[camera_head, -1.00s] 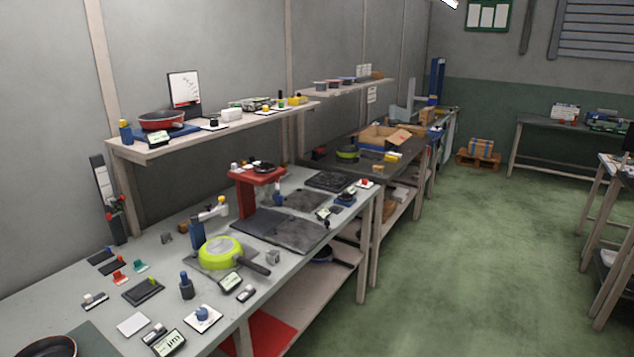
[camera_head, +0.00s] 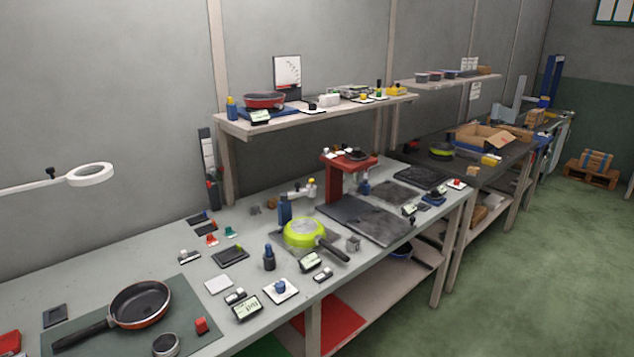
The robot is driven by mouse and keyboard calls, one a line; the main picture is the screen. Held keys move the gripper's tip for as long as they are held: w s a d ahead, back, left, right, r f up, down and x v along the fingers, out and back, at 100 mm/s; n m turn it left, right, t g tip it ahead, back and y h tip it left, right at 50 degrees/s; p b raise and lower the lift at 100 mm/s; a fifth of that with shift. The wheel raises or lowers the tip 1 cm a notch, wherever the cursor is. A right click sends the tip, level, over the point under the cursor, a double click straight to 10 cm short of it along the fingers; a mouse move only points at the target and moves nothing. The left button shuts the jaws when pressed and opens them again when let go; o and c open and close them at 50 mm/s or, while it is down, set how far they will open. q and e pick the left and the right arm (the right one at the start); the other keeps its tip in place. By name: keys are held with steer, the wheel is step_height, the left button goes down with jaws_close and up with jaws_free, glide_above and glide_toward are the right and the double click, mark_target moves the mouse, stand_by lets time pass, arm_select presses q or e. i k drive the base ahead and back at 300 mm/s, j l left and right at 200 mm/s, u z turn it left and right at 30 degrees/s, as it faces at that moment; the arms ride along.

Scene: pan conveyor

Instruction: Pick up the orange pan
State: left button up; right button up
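A pan with an orange-red outer wall and a dark inside (camera_head: 140,303) lies upright on a dark green mat (camera_head: 190,291) at the lower left of the bench. Its black handle points left, toward the front edge of the picture. A second pan with a red-orange side (camera_head: 264,101) sits on a blue base on the shelf. A lime-yellow pan (camera_head: 304,232) lies bottom up in the middle of the bench, its dark handle pointing right. Neither of my grippers shows.
The workbench (camera_head: 100,262) carries many small tools, blocks and labels. A white ring lamp (camera_head: 90,174) reaches in from the left above it. A red press-like stand (camera_head: 348,172) stands behind the yellow pan. Green floor (camera_head: 540,270) is free at the right.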

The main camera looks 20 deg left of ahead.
mark_target(141, 304)
steer(key=u, duration=1.8)
